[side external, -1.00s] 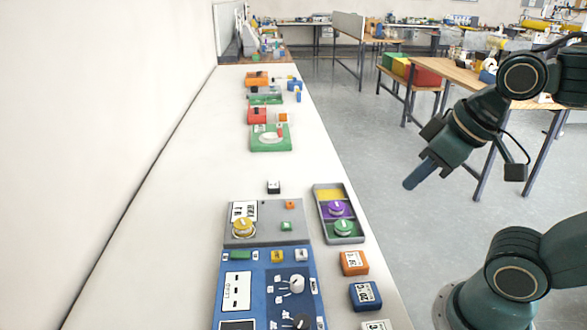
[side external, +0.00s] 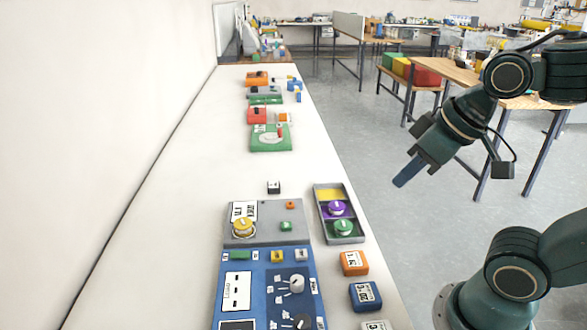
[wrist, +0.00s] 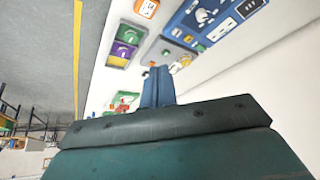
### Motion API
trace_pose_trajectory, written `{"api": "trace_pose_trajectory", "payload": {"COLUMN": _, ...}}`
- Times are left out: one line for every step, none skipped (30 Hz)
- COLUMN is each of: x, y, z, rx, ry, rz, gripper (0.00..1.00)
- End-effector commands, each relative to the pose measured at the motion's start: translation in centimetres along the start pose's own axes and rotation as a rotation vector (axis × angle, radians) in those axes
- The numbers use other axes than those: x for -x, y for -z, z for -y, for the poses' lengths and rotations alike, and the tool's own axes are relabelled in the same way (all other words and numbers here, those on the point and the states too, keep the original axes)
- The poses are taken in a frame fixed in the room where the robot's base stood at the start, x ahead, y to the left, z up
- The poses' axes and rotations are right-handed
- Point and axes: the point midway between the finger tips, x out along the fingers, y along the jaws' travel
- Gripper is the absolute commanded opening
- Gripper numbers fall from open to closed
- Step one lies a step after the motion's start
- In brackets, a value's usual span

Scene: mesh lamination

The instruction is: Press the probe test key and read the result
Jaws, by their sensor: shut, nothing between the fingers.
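I cannot tell which key is the probe test key; the labels are too small. My gripper (side external: 402,177) is shut and empty, in the air to the right of the bench. In the wrist view its blue fingers (wrist: 157,88) show together, and the blue panel (wrist: 208,22) is beyond.
A grey tray (side external: 357,238) holds purple and green knobs beside the panels. Orange (side external: 354,263) and blue (side external: 365,296) blocks sit near the bench's right edge. A green device (side external: 270,138) is farther back. The bench's left side is clear.

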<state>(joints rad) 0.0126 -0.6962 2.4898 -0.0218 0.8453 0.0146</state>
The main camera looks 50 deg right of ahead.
Motion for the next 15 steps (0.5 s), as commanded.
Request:
{"api": "trace_pose_trajectory", "payload": {"x": -0.4, "y": 0.5, "z": 0.1, "rx": -0.004, "ry": 0.003, "rz": 0.0, "gripper": 0.0}}
{"api": "trace_pose_trajectory", "payload": {"x": -0.6, "y": 0.8, "z": 0.1, "rx": -0.006, "ry": 0.006, "rz": -0.002, "gripper": 0.0}}
{"api": "trace_pose_trajectory", "payload": {"x": -0.9, "y": 1.2, "z": 0.1, "rx": -0.01, "ry": 0.009, "rz": -0.005, "gripper": 0.0}}
{"api": "trace_pose_trajectory", "payload": {"x": -1.2, "y": 1.6, "z": 0.2, "rx": -0.014, "ry": 0.012, "rz": -0.007, "gripper": 0.0}}
{"api": "trace_pose_trajectory", "payload": {"x": -1.5, "y": 2.0, "z": 0.2, "rx": -0.018, "ry": 0.015, "rz": -0.01, "gripper": 0.0}}
{"api": "trace_pose_trajectory", "payload": {"x": -1.9, "y": 2.5, "z": 0.3, "rx": -0.023, "ry": 0.021, "rz": -0.014, "gripper": 0.0}}
{"api": "trace_pose_trajectory", "payload": {"x": -2.2, "y": 2.9, "z": 0.4, "rx": -0.027, "ry": 0.024, "rz": -0.016, "gripper": 0.0}}
{"api": "trace_pose_trajectory", "payload": {"x": -2.6, "y": 3.3, "z": 0.4, "rx": -0.031, "ry": 0.028, "rz": -0.02, "gripper": 0.0}}
{"api": "trace_pose_trajectory", "payload": {"x": -3.0, "y": 3.8, "z": 0.5, "rx": -0.037, "ry": 0.034, "rz": -0.025, "gripper": 0.0}}
{"api": "trace_pose_trajectory", "payload": {"x": -3.4, "y": 4.2, "z": 0.5, "rx": -0.042, "ry": 0.04, "rz": -0.028, "gripper": 0.0}}
{"api": "trace_pose_trajectory", "payload": {"x": -3.7, "y": 4.7, "z": 0.6, "rx": -0.048, "ry": 0.044, "rz": -0.032, "gripper": 0.0}}
{"api": "trace_pose_trajectory", "payload": {"x": -4.2, "y": 5.2, "z": 0.6, "rx": -0.056, "ry": 0.05, "rz": -0.036, "gripper": 0.0}}
{"api": "trace_pose_trajectory", "payload": {"x": -4.6, "y": 5.5, "z": 0.7, "rx": -0.061, "ry": 0.055, "rz": -0.039, "gripper": 0.0}}
{"api": "trace_pose_trajectory", "payload": {"x": -5.0, "y": 5.9, "z": 0.7, "rx": -0.066, "ry": 0.061, "rz": -0.043, "gripper": 0.0}}
{"api": "trace_pose_trajectory", "payload": {"x": -5.5, "y": 6.4, "z": 0.8, "rx": -0.074, "ry": 0.068, "rz": -0.046, "gripper": 0.0}}
